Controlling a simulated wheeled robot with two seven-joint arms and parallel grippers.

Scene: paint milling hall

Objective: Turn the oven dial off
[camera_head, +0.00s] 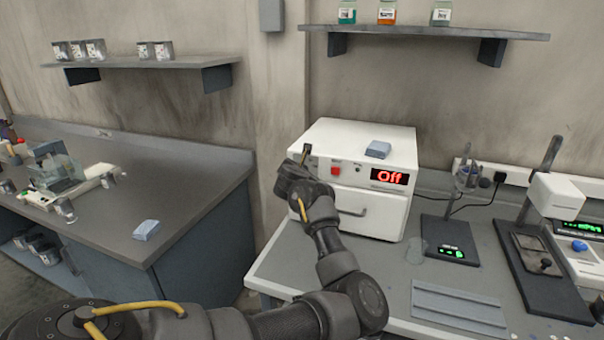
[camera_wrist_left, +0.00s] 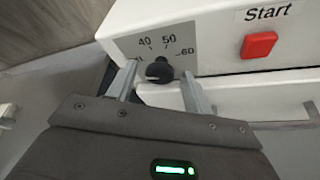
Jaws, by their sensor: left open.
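The white oven (camera_head: 375,140) stands on the right-hand bench, and its red display (camera_head: 389,177) reads "Off". The black dial (camera_wrist_left: 158,71) is in the wrist view, on a grey scale plate (camera_wrist_left: 150,45) with 40, 50 and 60 visible. Its pointer mark cannot be made out. My left gripper (camera_head: 303,158) is at the left end of the oven's front and hides the dial in the head view. In the wrist view its two fingers (camera_wrist_left: 160,80) are apart, one on each side of the dial. I cannot tell whether they touch it. My right gripper is not in view.
The red Start button (camera_wrist_left: 259,45) is right of the dial; it also shows in the head view (camera_head: 335,170). A blue-grey block (camera_head: 377,149) lies on the oven. A scale (camera_head: 449,240) and a ridged grey plate (camera_head: 458,308) are on the bench to the right.

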